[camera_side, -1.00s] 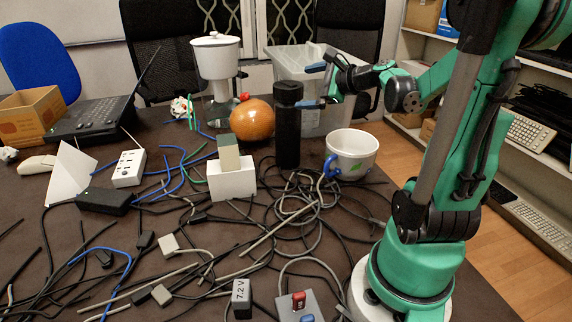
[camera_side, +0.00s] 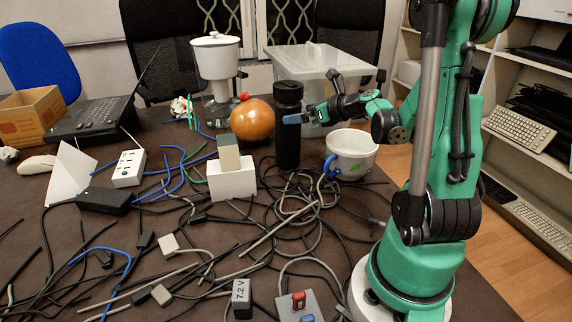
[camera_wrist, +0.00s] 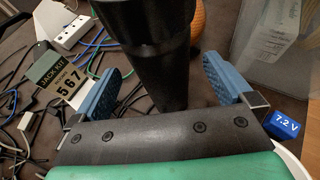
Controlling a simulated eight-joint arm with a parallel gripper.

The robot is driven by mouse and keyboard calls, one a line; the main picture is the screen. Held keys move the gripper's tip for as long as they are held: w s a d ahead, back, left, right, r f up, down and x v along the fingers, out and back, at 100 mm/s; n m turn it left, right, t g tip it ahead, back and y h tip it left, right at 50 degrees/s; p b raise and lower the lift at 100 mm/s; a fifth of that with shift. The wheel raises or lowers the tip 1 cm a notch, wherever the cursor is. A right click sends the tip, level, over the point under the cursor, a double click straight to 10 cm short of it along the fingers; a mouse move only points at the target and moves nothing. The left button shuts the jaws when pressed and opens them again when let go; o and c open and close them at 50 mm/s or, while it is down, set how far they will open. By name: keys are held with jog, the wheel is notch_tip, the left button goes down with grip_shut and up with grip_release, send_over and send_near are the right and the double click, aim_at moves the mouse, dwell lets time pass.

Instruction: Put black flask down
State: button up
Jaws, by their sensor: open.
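The black flask (camera_side: 288,130) stands upright on the dark table, just left of the white mug (camera_side: 352,152) with a blue handle. My gripper (camera_side: 305,115) is at the flask's right side, about mid-height. In the wrist view the flask (camera_wrist: 150,45) rises between the two blue finger pads of my gripper (camera_wrist: 166,86). The pads are spread apart, with a visible gap on the flask's right side; the left pad is close to it. The flask's base is hidden in the wrist view.
An orange ball (camera_side: 252,120) sits left of the flask, and a clear lidded bin (camera_side: 330,62) stands behind. Loose cables (camera_side: 290,205) lie in front. A white block (camera_side: 232,180) stands front left. A white-topped jug (camera_side: 216,60) is behind.

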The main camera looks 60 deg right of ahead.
jog(key=shift+x, duration=1.95)
grip_shut()
